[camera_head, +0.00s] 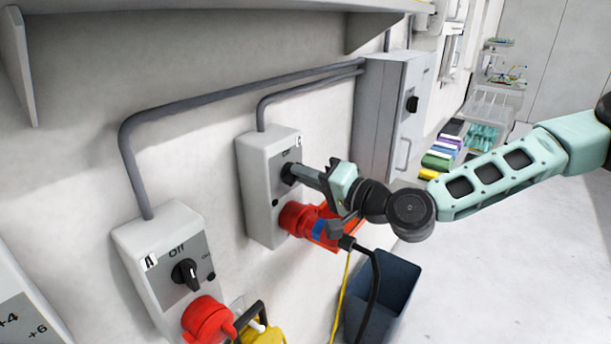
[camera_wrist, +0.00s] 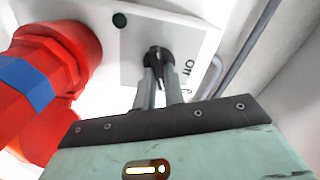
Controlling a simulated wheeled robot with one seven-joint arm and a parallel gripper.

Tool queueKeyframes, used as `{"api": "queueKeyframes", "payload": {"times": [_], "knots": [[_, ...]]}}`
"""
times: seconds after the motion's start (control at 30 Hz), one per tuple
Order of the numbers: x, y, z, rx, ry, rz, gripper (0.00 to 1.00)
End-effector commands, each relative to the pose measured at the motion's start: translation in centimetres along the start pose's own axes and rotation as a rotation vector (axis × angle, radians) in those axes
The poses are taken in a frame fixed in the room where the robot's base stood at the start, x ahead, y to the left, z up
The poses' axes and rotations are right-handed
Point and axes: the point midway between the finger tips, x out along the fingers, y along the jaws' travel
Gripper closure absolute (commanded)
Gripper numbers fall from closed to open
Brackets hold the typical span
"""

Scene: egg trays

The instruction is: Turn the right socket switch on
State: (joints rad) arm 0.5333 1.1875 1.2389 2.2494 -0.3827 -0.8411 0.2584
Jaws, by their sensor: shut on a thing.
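The right socket box (camera_head: 258,190) is a light grey wall box with a grey front plate, and it also shows in the wrist view (camera_wrist: 205,25). Its black rotary switch (camera_wrist: 158,54) is between the fingertips of my gripper (camera_wrist: 160,72). In the head view my gripper (camera_head: 297,171) reaches the box from the right and its fingers are shut on the switch. The fingers hide most of the switch in the head view, so its angle there is unclear. A red socket with a red and blue plug (camera_wrist: 60,60) sits beside the switch.
A left socket box (camera_head: 135,240) marked A has its own black switch (camera_head: 186,274) and a red socket (camera_head: 207,318). A grey cabinet (camera_head: 385,120) stands behind my gripper. A dark blue bin (camera_head: 395,290) and hanging cables (camera_head: 374,280) are below.

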Motion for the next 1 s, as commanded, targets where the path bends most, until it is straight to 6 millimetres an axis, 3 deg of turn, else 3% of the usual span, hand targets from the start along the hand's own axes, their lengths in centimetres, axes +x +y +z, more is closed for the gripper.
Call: {"api": "queueKeyframes", "payload": {"times": [0.13,0.43,0.77,0.8,0.83,1.0], "knots": [[0.00,0.27,0.07,0.060,0.001,-0.001,1.00],[0.01,0.43,0.12,0.415,0.000,0.000,1.00],[0.01,0.26,0.08,0.443,-0.001,0.002,1.00],[0.00,0.26,0.09,0.443,-0.001,0.002,0.78],[0.00,0.27,0.08,0.443,-0.001,0.002,0.70],[0.01,0.25,0.07,0.441,-0.001,0.001,0.67]]}}
